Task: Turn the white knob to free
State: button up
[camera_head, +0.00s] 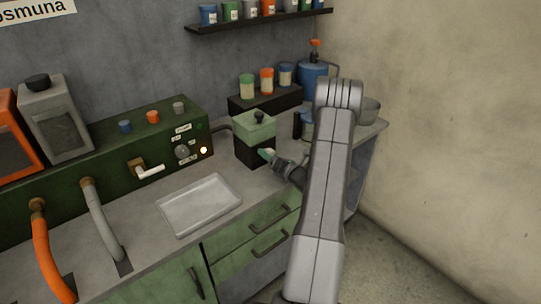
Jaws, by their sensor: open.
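A round pale grey-white knob (183,152) sits on the front of the dark green panel (105,165), with small labels around it that are too small to read. A small lit lamp (204,150) is right of it. A white lever handle (151,170) on a brass-coloured mount is to its left. My gripper (269,156) is right of the knob and well apart from it, in front of the green and black box. Its teal tip shows and the rest is partly hidden by my arm. It is open, and I see nothing held.
The green and black box (254,135) with a black top knob stands between panel and arm. A white tray (199,203) lies on the counter below the knob. Orange (50,252) and grey (102,222) pipes stand at the left. Counter around the tray is bare.

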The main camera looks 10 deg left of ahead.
jog(key=c, duration=1)
jog(key=shift+o, duration=0.2)
jog(key=shift+f+b, duration=0.15)
jog(key=shift+b, duration=0.4)
